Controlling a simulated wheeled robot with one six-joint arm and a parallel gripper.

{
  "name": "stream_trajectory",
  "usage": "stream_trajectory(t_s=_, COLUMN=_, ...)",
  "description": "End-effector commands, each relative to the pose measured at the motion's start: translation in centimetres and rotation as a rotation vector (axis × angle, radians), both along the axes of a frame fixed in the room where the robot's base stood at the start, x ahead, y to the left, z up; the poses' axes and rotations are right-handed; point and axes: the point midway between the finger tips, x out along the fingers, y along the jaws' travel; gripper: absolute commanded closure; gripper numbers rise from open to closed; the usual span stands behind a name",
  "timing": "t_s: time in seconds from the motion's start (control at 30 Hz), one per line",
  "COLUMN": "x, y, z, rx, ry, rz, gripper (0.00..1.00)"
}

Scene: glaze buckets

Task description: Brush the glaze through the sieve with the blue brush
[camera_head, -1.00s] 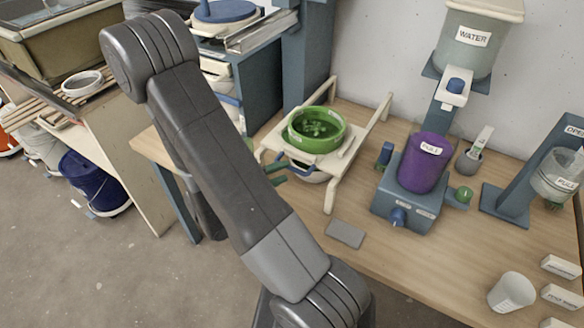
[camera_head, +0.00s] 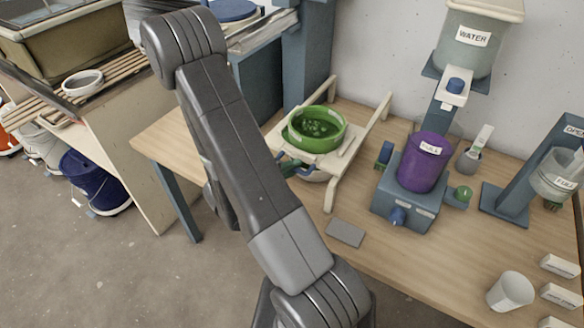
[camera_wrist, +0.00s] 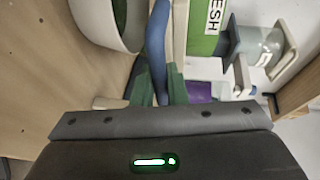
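The green sieve (camera_head: 316,139) sits on a cream wooden rack (camera_head: 331,190), with dark green glaze and lumps inside. A white bowl (camera_head: 316,176) is partly visible under it. The sieve's green wall with a "MESH" label shows in the wrist view (camera_wrist: 205,38), and the white bowl there (camera_wrist: 98,22) has green inside. The blue brush (camera_wrist: 157,45) runs between the green fingers of my gripper (camera_wrist: 159,88), which appear shut on its handle. In the head view the brush (camera_head: 293,167) is at the rack's front left; my arm hides most of the gripper, and the bristles cannot be made out.
A purple pot (camera_head: 423,166) stands on a blue-grey base right of the rack. A water container (camera_head: 467,50) is at the back. A grey flat pad (camera_head: 345,232) lies in front, and a white cup (camera_head: 511,291) stands front right. The table between them is clear.

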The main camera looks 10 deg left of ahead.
Motion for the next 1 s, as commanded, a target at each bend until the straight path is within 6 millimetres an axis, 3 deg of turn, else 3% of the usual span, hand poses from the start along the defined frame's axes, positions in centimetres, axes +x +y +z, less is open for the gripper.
stream_trajectory(t_s=0.57, x=0.63, y=-0.24, z=-0.04, rx=0.000, ry=0.001, rz=-0.001, gripper=1.00)
stream_trajectory(t_s=0.6, x=0.63, y=-0.24, z=-0.04, rx=0.000, ry=0.001, rz=-0.001, gripper=0.84)
stream_trajectory(t_s=0.7, x=0.62, y=-0.23, z=-0.04, rx=0.000, ry=0.001, rz=-0.001, gripper=0.66)
stream_trajectory(t_s=1.0, x=0.58, y=-0.17, z=-0.01, rx=0.000, ry=0.000, rz=0.000, gripper=0.66)
